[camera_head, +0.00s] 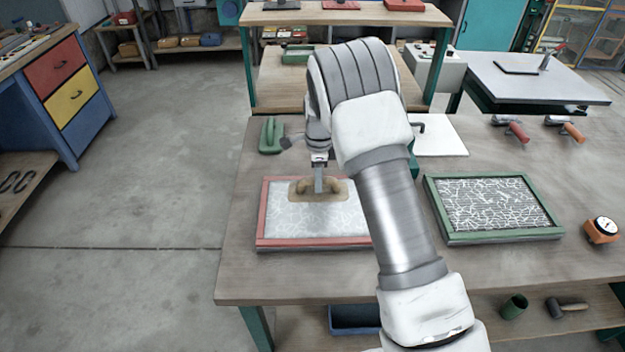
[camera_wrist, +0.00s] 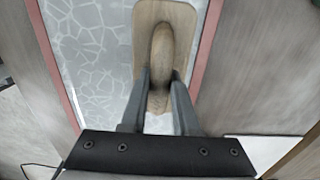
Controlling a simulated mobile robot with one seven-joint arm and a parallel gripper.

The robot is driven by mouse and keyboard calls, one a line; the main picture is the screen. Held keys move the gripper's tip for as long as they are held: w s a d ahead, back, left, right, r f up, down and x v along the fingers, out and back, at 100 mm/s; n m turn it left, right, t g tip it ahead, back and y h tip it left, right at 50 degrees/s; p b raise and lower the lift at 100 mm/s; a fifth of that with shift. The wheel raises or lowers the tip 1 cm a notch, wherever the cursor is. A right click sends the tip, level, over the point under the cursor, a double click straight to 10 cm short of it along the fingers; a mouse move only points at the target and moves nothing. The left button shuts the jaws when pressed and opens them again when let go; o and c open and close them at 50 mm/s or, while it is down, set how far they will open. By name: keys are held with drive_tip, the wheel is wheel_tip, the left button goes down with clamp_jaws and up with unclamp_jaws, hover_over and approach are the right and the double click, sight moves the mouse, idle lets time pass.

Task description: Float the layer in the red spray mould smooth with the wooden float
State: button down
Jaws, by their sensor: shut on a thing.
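The red spray mould (camera_head: 262,215) lies on the workbench, filled with a pale layer (camera_head: 320,222) that shows a faint web of light fibres. My gripper (camera_head: 318,184) is shut on the handle of the wooden float (camera_head: 296,190). The float is over the far part of the mould, its flat board facing down. In the wrist view the float (camera_wrist: 180,17) lies near one red side rail (camera_wrist: 208,45), with the layer (camera_wrist: 95,50) beside it. I cannot tell whether the float touches the layer. My arm hides the mould's right side.
A green mould (camera_head: 490,238) with a coarse white fibre web stands to the right. Two rollers (camera_head: 515,129) and an orange gauge (camera_head: 601,230) lie at the right. A white sheet (camera_head: 440,136) lies behind my arm.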

drive_tip(key=shift+d+b, duration=0.3)
drive_tip(key=shift+d, duration=3.15)
drive_tip(key=shift+r, duration=0.1)
wheel_tip(320, 180, up, 7)
drive_tip(key=p, duration=0.4)
drive_tip(key=s+d+n, duration=0.4)
drive_tip(key=s+n, duration=1)
drive_tip(key=n, duration=0.4)
drive_tip(key=shift+s, duration=0.4)
